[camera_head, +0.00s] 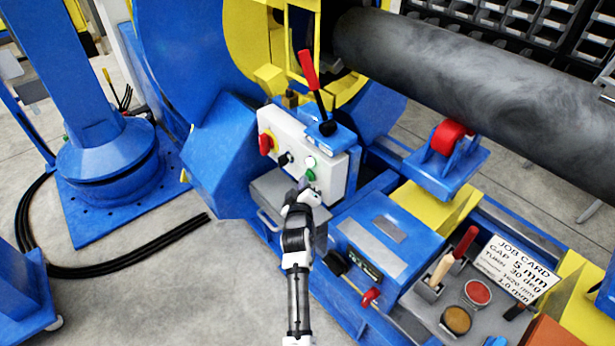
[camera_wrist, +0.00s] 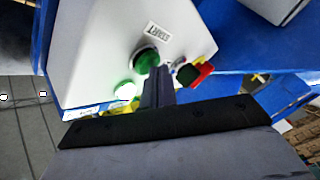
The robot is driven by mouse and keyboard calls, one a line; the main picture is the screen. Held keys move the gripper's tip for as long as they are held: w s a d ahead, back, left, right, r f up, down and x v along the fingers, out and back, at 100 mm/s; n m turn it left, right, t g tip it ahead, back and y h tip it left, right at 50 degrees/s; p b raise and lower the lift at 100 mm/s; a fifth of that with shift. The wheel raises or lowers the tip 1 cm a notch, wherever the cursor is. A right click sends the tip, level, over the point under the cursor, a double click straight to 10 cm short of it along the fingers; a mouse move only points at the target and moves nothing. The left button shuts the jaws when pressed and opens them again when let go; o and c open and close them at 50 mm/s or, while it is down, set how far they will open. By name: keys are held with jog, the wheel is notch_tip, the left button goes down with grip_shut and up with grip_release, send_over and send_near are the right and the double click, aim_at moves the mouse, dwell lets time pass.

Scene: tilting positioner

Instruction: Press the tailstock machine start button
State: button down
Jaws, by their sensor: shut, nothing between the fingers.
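A white control box (camera_head: 331,165) is mounted on the blue machine. Its green start button (camera_head: 310,175) is on the front face, close to my gripper tip. In the wrist view the green button (camera_wrist: 147,60) sits beside a label (camera_wrist: 152,32) reading START. My gripper (camera_head: 303,185) is shut and empty, pointing at the box face. In the wrist view the closed fingers (camera_wrist: 160,72) reach the lower right edge of the button; I cannot tell whether they touch it.
A bright lit lamp (camera_wrist: 125,90) is near the button. A black knob (camera_head: 285,159) and a red switch (camera_head: 266,143) are on the same face. A red-handled lever (camera_head: 309,69) rises above the box. A grey step-like block (camera_head: 270,196) lies below.

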dwell(0.4)
jog(key=shift+s+a+b, duration=0.5)
jog(key=shift+a+b, duration=0.1)
jog(key=shift+b, duration=0.05)
jog(key=s+a+b, duration=0.1)
jog(key=a, duration=0.1)
jog(key=s+a+b, duration=0.2)
dwell(0.4)
dwell(0.6)
